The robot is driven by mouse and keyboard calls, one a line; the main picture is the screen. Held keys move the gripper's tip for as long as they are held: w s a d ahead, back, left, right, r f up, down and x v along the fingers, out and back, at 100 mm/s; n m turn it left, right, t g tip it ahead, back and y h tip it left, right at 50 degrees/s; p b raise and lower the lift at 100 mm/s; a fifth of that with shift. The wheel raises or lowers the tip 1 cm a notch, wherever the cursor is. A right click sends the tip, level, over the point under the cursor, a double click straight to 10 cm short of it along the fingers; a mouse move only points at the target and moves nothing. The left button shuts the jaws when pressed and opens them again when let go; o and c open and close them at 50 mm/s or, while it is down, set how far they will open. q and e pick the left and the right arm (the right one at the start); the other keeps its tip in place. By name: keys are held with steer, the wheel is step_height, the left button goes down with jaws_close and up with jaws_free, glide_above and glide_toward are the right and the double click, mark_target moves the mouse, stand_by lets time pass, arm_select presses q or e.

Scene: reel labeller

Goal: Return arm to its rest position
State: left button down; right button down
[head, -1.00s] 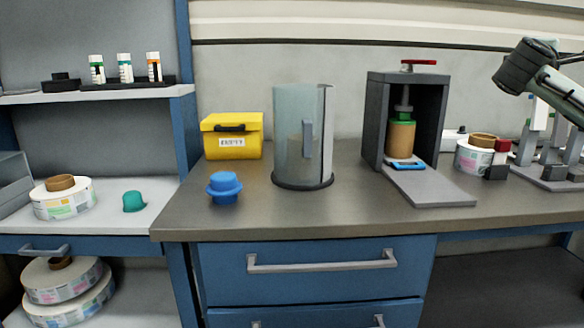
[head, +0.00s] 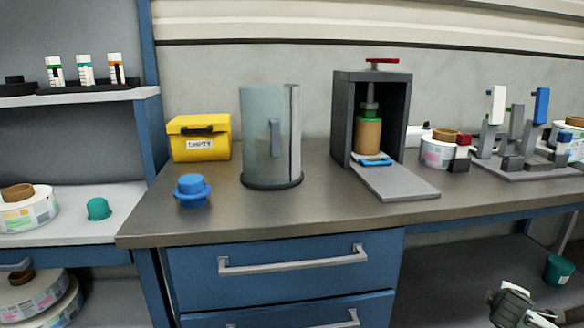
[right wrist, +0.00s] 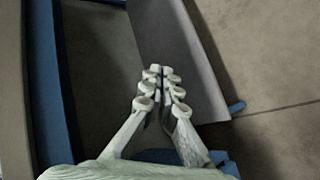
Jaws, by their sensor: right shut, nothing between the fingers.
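My right gripper (right wrist: 158,78) shows in the right wrist view with its pale fingers together and nothing between them. It hangs over a grey panel (right wrist: 172,50) and a blue frame edge (right wrist: 62,100), with floor around. In the head view, only part of my right arm shows at the bottom right corner, below the bench top and in front of the open space under it. My left gripper is not in view.
The bench (head: 330,208) carries a yellow box (head: 199,143), blue cap (head: 192,190), clear cylinder guard (head: 262,135), grey press housing (head: 340,115) with a bottle (head: 368,135), label reel (head: 436,152) and stand (head: 530,170). A green cup (head: 559,270) stands below, near my right arm.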

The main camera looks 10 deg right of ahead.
steer(key=s+d+f+m+g, duration=0.1)
steer(key=s+d+f, duration=0.1)
steer(key=s+f, duration=0.6)
steer(key=s+d+f+g, duration=0.25)
steer(key=s+f, duration=0.35)
steer(key=s, duration=0.4)
steer(key=s+a+f+m+y, duration=0.1)
steer(key=s+a+f+y, duration=0.15)
steer(key=a+f, duration=0.4)
steer(key=s+a+f+m+y, duration=0.1)
steer(key=s+a+f+m, duration=0.1)
steer(key=s+a+f, duration=0.45)
steer(key=a+f+m+y, duration=0.1)
steer(key=a+y, duration=0.1)
steer(key=a, duration=0.8)
steer(key=a+f+m+g+y, duration=0.1)
steer(key=a+f+y, duration=0.1)
steer(key=a, duration=0.9)
steer(key=shift+w+f, duration=0.2)
steer(key=shift+f, duration=0.1)
